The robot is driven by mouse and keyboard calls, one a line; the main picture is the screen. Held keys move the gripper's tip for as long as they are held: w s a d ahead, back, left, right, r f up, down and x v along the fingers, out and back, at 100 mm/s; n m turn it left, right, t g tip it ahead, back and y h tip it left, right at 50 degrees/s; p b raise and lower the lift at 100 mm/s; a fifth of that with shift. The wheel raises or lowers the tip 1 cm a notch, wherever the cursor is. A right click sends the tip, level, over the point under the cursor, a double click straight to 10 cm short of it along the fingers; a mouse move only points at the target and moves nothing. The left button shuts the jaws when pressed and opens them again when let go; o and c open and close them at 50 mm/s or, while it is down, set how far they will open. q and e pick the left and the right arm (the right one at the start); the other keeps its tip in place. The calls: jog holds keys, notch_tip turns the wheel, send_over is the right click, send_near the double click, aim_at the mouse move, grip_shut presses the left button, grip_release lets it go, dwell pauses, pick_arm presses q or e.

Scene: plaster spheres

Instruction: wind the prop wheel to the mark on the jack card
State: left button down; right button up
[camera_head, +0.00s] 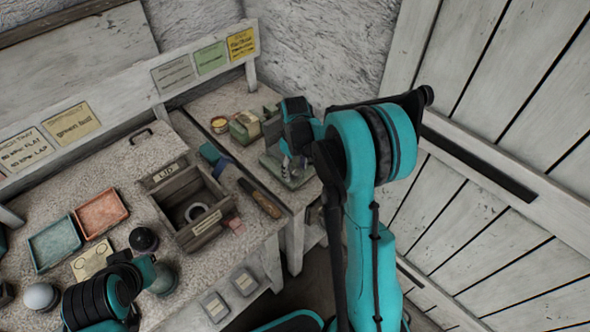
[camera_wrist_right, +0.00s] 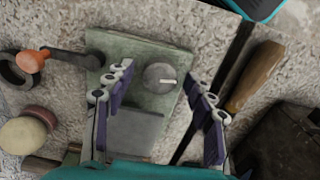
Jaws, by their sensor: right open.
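The pointer points right in the wrist view. The box also shows in the head view (camera_head: 296,177), partly hidden by my right gripper (camera_head: 291,160). In the wrist view the right gripper's (camera_wrist_right: 160,85) purple fingers are open on either side of the knob, apart from it. I cannot tell which card is the jack card.
A wooden-handled tool (camera_wrist_right: 253,77) lies right of the green box. Blue (camera_head: 55,244) and red (camera_head: 101,213) trays lie left. Yellow (camera_head: 241,44) and green (camera_head: 211,58) cards line the back board.

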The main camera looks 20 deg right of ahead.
jog(key=c, duration=1.2)
jog(key=shift+o, duration=0.2)
jog(key=shift+m, duration=0.4)
jog(key=m, duration=0.5)
jog(key=shift+m, duration=0.3)
jog(key=m, duration=0.6)
